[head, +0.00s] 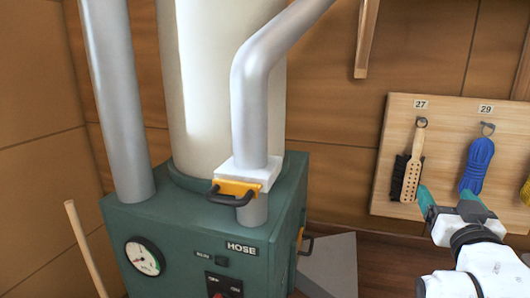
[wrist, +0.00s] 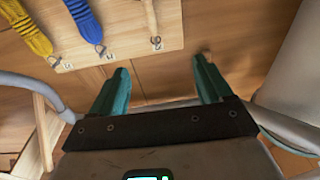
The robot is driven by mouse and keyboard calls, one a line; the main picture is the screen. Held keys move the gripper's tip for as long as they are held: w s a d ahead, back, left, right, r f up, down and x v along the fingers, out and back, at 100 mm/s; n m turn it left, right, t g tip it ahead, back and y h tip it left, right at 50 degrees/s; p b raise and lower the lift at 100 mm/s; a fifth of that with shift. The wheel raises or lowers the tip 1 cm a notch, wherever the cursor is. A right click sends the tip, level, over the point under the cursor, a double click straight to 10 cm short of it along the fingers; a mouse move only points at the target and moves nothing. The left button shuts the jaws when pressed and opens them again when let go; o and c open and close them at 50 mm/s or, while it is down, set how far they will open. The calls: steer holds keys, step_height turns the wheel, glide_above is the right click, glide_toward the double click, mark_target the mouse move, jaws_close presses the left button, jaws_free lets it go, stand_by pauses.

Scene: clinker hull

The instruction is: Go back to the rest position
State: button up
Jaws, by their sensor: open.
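My gripper (head: 447,202) is at the right side of the head view, in front of the wooden peg board. Its teal fingers also show in the wrist view (wrist: 160,85), spread apart with nothing between them. In the head view the near finger overlaps the lower edge of the black-bristled brush in the picture, but I cannot tell whether they touch. My white arm enters from the lower right corner.
A peg board (head: 445,115) holds a brush (head: 408,168) and a blue rope (head: 477,163); a yellow coil (wrist: 28,32) hangs beside them. A green machine (head: 190,245) with grey pipes stands left. A wooden handle (head: 85,245) leans at far left.

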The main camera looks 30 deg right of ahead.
steer(key=w+a+f+n+g+y+b, duration=0.1)
steer(key=a+f+n+y+b, duration=0.2)
steer(key=f, duration=0.7)
steer(key=w+a+f+g+y, duration=0.1)
steer(key=a+f+g+y, duration=0.15)
steer(key=a+f, duration=0.55)
steer(key=w+a+f+n+y+b, duration=0.15)
steer(key=f+y, duration=0.25)
steer(key=f, duration=0.7)
steer(key=s+a+f+n+g+y+b, duration=0.2)
steer(key=s+a+f+g, duration=0.2)
steer(key=s+a+f, duration=0.3)
steer(key=s+a+f+n+g+y+b, duration=0.2)
steer(key=s+a+f+g, duration=0.2)
steer(key=s+a+f, duration=0.4)
step_height(320, 180, down, 7)
steer(key=shift+s+r+b, duration=0.2)
steer(key=shift+s+b, duration=0.2)
steer(key=shift+s, duration=0.1)
steer(key=shift+n+y, duration=0.25)
